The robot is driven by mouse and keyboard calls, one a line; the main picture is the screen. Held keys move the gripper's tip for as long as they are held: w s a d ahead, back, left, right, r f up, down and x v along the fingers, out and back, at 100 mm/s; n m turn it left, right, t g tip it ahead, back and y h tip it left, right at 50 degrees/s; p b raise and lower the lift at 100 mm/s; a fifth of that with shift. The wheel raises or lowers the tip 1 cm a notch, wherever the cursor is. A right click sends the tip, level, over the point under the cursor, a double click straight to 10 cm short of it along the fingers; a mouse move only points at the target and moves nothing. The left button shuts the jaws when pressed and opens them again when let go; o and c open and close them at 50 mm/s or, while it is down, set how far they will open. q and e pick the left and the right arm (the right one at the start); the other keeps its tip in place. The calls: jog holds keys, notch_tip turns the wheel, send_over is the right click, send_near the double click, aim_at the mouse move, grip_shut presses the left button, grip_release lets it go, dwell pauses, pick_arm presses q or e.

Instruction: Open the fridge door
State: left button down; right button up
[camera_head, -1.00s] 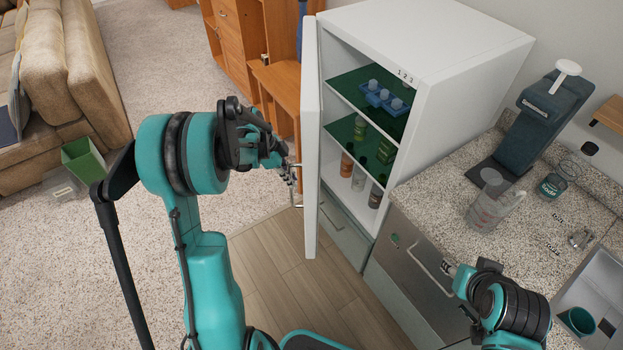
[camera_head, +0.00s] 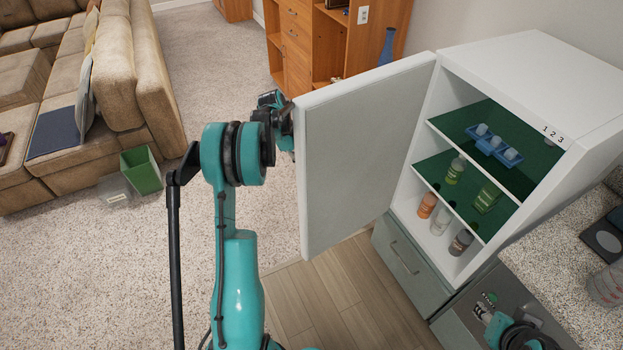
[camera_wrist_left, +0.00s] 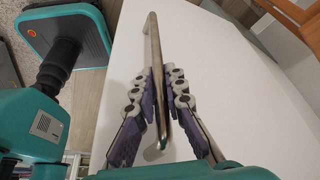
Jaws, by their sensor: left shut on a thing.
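The white fridge (camera_head: 590,78) stands at the right of the head view with its door (camera_head: 365,150) swung wide to the left, its inner face toward me. The metal door handle (camera_wrist_left: 152,35) shows in the left wrist view against the door's white outer face. My left gripper (camera_wrist_left: 162,80) is shut on this handle, its fingers on both sides of the bar. In the head view the door hides its fingertips. My right gripper (camera_head: 482,312) is at the bottom right, in front of the steel-fronted unit; its fingers are too small to tell open from shut.
Inside the fridge are several bottles (camera_head: 455,170) and a blue tray (camera_head: 494,146) on green shelves. A grey drawer (camera_head: 405,257) is below. A speckled counter (camera_head: 555,262) is at right. A green bin (camera_head: 141,170) and sofa (camera_head: 130,75) stand left. Carpet between sofa and door is clear.

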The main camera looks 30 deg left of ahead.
pick_arm(q)
jog(key=w+a+m, duration=0.1)
jog(key=w+a, duration=0.2)
jog(key=a, duration=0.2)
jog(key=shift+w+m+g, duration=0.15)
jog(key=shift+m+g, duration=0.15)
jog(key=shift+a, duration=0.1)
jog(key=c, duration=1.6)
grip_release()
jog(key=shift+a, duration=0.1)
jog(key=shift+r, duration=0.1)
jog(key=v, duration=1.1)
jog(key=shift+a+r, duration=0.1)
jog(key=shift+r, duration=0.3)
